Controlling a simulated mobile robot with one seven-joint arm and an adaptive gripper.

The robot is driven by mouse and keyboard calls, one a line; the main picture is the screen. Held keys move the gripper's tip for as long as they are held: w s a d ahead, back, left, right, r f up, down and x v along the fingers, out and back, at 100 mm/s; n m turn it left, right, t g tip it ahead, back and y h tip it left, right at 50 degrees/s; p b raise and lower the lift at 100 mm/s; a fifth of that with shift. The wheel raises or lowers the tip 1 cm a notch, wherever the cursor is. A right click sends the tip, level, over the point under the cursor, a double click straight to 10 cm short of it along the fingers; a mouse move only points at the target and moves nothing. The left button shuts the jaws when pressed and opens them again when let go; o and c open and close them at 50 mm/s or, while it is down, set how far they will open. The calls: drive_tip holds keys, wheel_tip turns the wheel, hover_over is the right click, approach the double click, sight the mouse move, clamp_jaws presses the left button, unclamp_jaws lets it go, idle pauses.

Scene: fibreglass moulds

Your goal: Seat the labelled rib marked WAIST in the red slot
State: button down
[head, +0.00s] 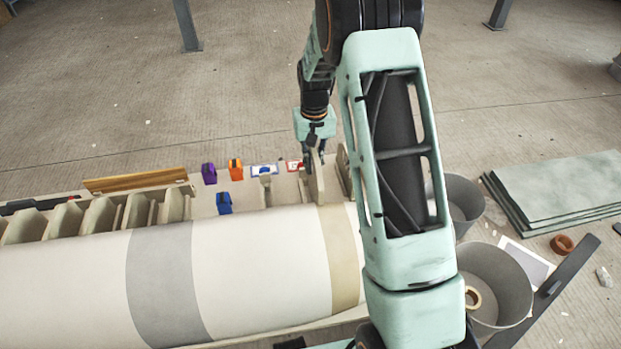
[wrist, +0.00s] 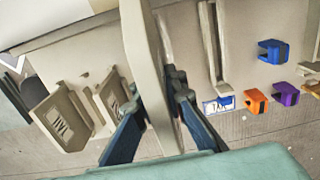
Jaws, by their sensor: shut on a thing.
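My gripper (head: 314,156) is shut on a thin beige rib (head: 318,183), which stands upright on edge. In the wrist view the blue fingers of my gripper (wrist: 157,92) sit on either side of the rib (wrist: 147,60). No label shows on the held rib, so I cannot confirm it is WAIST. A red-marked card (head: 294,165) lies just left of my gripper in the head view. The red slot itself is not clearly visible, and I cannot tell whether the rib's lower edge is in a slot.
Two labelled ribs (wrist: 66,119) stand left of my gripper in the wrist view. A blue-marked card (head: 264,170), orange block (head: 235,169), purple block (head: 209,173) and blue block (head: 224,202) lie to its left in the head view. A long white mould (head: 260,262) lies in front.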

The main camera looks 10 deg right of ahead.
drive_tip(key=w+f, duration=0.1)
drive_tip(key=f, duration=0.1)
drive_tip(key=w+f+b, duration=0.1)
drive_tip(key=w+f, duration=0.1)
drive_tip(key=w+f+b, duration=0.1)
drive_tip(key=f, duration=0.1)
drive_tip(key=shift+w+f, duration=0.2)
drive_tip(key=shift+w, duration=0.15)
drive_tip(key=shift+f, duration=0.1)
drive_tip(key=shift+f+b, duration=1.8)
drive_tip(key=shift+f, duration=1)
drive_tip(key=shift+f+b, duration=1.7)
drive_tip(key=shift+f, duration=0.85)
drive_tip(key=c, duration=1.9)
unclamp_jaws()
drive_tip(key=shift+s, duration=0.1)
wheel_tip(320, 180, up, 12)
drive_tip(key=shift+r, duration=0.1)
drive_tip(key=shift+d, duration=0.1)
